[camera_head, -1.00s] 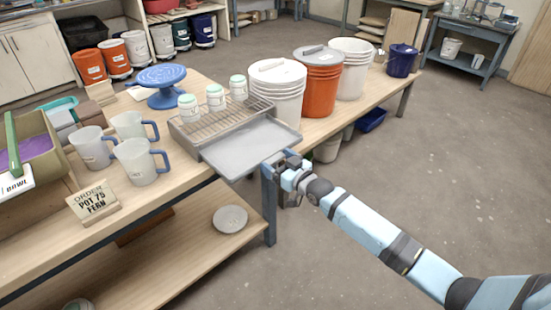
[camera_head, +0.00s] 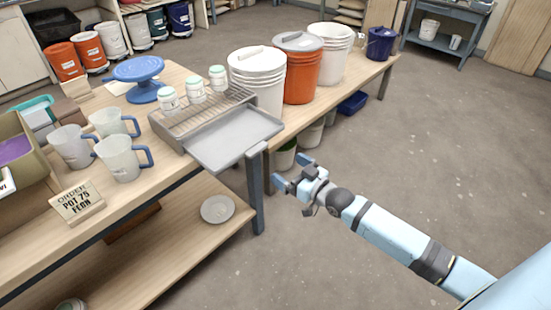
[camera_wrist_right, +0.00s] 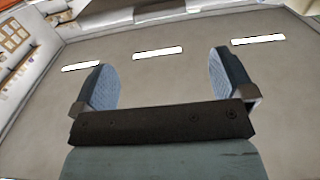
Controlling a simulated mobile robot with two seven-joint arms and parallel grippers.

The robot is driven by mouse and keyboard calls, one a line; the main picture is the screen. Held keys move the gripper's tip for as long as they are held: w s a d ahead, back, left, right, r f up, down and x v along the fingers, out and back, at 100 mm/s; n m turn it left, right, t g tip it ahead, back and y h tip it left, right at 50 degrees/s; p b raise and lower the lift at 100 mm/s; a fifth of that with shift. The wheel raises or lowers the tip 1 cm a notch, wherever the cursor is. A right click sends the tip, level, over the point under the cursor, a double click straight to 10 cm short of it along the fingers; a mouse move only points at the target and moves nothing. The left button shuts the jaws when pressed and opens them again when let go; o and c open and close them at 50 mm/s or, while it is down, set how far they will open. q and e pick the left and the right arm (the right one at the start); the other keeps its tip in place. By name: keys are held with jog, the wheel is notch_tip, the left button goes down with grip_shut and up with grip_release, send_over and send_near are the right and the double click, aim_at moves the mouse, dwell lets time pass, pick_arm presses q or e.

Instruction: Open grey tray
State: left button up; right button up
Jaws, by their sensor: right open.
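The grey tray (camera_head: 234,137) is pulled out toward the front from under a wire rack (camera_head: 203,110) and overhangs the table's front edge. My right gripper (camera_head: 292,170) is in front of the table, to the right of and below the tray's front edge, apart from it. It is open, and the right wrist view shows its two fingers (camera_wrist_right: 160,85) spread with nothing between them. My left gripper is not in view.
Three small jars (camera_head: 194,88) stand on the rack. A white bucket (camera_head: 258,80) and an orange bucket (camera_head: 301,68) stand to the right. Jugs (camera_head: 121,160) and an order sign (camera_head: 77,202) are at left. The floor at right is clear.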

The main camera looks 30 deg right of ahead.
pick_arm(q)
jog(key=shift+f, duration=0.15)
pick_arm(e)
jog(key=shift+v, duration=1.2)
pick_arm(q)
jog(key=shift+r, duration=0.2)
pick_arm(e)
jog(key=s+a+f+g+h, duration=0.1)
jog(key=s+a+f+g, duration=0.15)
jog(key=s+a, duration=0.35)
jog(key=s+a+f+m+g+h, duration=0.1)
jog(key=s+a+f+g, duration=0.2)
jog(key=s, duration=0.6)
jog(key=s+a+f+g+h, duration=0.1)
jog(key=s+a+f, duration=0.4)
jog(key=s, duration=0.2)
pick_arm(q)
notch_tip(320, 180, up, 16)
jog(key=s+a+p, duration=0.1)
jog(key=p, duration=2)
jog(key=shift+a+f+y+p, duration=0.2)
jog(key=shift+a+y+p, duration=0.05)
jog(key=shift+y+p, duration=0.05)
pick_arm(e)
notch_tip(320, 180, up, 16)
jog(key=d, duration=0.2)
jog(key=shift+s+r, duration=0.2)
jog(key=shift+s, duration=0.1)
